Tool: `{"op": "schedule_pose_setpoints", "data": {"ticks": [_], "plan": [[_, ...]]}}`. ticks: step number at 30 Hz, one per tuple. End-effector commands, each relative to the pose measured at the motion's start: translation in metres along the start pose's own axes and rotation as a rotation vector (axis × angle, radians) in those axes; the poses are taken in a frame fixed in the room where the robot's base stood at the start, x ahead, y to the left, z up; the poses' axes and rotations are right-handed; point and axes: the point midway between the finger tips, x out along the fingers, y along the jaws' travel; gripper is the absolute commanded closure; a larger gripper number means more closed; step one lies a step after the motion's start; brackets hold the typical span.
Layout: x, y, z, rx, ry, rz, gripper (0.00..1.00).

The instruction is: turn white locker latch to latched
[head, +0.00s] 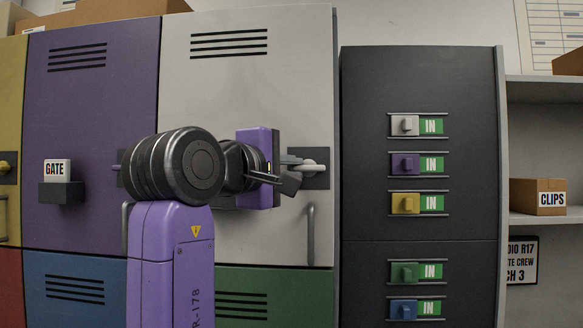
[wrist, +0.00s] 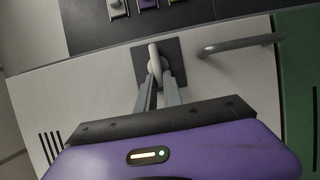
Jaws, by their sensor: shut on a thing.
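The white locker (head: 245,110) stands in the middle of the head view, with its latch (head: 313,167) on a dark square plate near the door's right edge. The latch lever looks roughly horizontal in the head view. My gripper (head: 290,172) is at the latch, coming from the left. In the wrist view the pale latch (wrist: 153,52) stands in front of its plate, and the fingers of my gripper (wrist: 161,82) close on its near end. The fingers partly hide the lever's end.
A vertical door handle (head: 311,235) is below the latch. A purple locker (head: 90,110) with a GATE card holder is to the left. A dark panel (head: 420,90) with several coloured sliders marked IN is to the right, beside shelves holding a CLIPS box (head: 530,197).

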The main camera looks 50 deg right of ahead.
Motion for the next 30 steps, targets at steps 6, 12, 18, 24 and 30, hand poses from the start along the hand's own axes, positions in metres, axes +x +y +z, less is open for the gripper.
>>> {"op": "schedule_pose_setpoints", "data": {"ticks": [6,12,18,24,30], "plan": [[-0.001,-0.001,-0.002,-0.005,0.003,-0.001,1.0],[-0.001,-0.001,-0.001,-0.004,0.002,-0.002,0.71],[0.0,-0.001,-0.001,-0.003,0.001,-0.001,0.67],[-0.004,-0.001,-0.001,-0.001,0.002,0.0,0.67],[-0.032,-0.003,-0.001,0.0,0.005,0.0,0.67]]}}
